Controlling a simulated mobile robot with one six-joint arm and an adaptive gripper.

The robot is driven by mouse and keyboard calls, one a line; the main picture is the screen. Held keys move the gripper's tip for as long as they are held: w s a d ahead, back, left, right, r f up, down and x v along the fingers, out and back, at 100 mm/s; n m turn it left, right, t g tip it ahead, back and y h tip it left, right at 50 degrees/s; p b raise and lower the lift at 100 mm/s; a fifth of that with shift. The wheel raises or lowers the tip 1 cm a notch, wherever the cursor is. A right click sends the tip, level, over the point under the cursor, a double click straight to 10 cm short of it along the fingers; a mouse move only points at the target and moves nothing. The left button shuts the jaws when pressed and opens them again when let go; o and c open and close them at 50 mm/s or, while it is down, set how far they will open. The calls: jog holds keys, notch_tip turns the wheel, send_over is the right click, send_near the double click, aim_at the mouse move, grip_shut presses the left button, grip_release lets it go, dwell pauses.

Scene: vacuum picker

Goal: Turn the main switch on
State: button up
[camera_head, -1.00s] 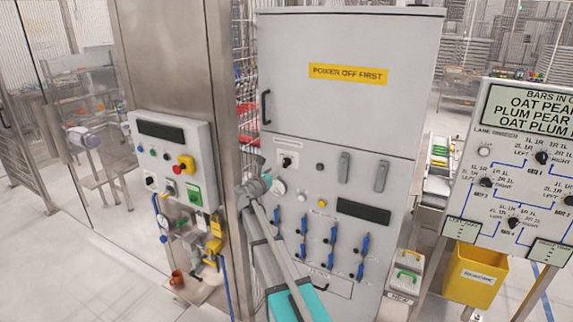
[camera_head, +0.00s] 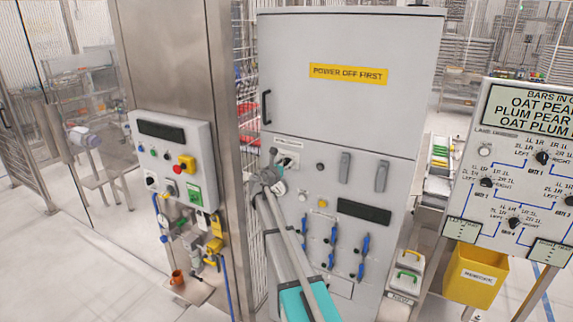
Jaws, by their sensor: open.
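The grey cabinet (camera_head: 345,120) stands in the middle, with a yellow "POWER OFF FIRST" sign (camera_head: 348,74) on its upper door. A switch on a white plate (camera_head: 292,160) sits at the upper left of its lower panel, under a small label too small to read. It is likely the main switch; its knob is now mostly hidden by my gripper, so its position cannot be told. My gripper (camera_head: 279,158) is open at the left part of this plate. Whether it touches the knob cannot be told.
Two grey levers (camera_head: 363,170) are to the right. A control box (camera_head: 175,160) with a red button hangs on the left column. A yellow bin (camera_head: 473,275) and routing panel (camera_head: 520,170) stand at right.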

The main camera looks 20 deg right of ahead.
grip_shut()
jog(key=shift+d+r, duration=0.1)
jog(key=shift+d, duration=0.25)
jog(key=shift+a, duration=0.3)
jog(key=shift+m, duration=0.4)
jog(key=m, duration=0.8)
jog(key=shift+d, duration=0.1)
